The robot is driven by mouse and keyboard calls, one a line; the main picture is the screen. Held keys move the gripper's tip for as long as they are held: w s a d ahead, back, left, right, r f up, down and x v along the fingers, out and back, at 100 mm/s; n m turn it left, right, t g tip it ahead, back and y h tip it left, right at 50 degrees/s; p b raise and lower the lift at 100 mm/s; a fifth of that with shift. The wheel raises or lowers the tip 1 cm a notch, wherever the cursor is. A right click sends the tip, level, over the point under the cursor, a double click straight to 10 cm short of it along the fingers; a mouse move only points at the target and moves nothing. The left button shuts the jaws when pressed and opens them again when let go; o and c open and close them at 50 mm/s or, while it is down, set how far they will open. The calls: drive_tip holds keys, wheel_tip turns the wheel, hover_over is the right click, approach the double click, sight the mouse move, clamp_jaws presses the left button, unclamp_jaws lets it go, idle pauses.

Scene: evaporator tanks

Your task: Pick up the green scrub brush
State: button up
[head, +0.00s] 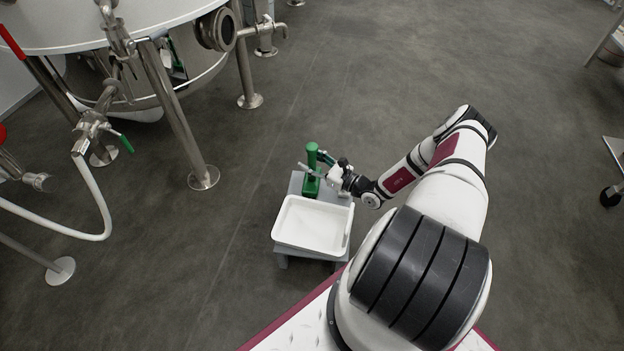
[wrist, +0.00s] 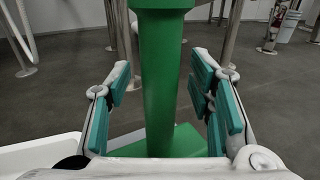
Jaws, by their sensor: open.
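The green scrub brush (head: 312,165) stands upright on a small grey stand, its handle rising from a wider green base. In the wrist view the green handle (wrist: 162,80) runs vertically between my gripper's fingers, with its base (wrist: 185,140) behind and below. My gripper (head: 322,168) is at the brush's right side in the head view. In the wrist view my gripper (wrist: 160,95) is open, with teal pads on both sides of the handle and visible gaps to each. The brush's underside is hidden.
A white tray (head: 287,246) sits on the grey stand (head: 295,184) just in front of the brush. A steel tank with legs (head: 178,115), valves and a white hose (head: 60,228) stands at the left. The floor between tank and stand is clear.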

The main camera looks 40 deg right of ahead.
clamp_jaws()
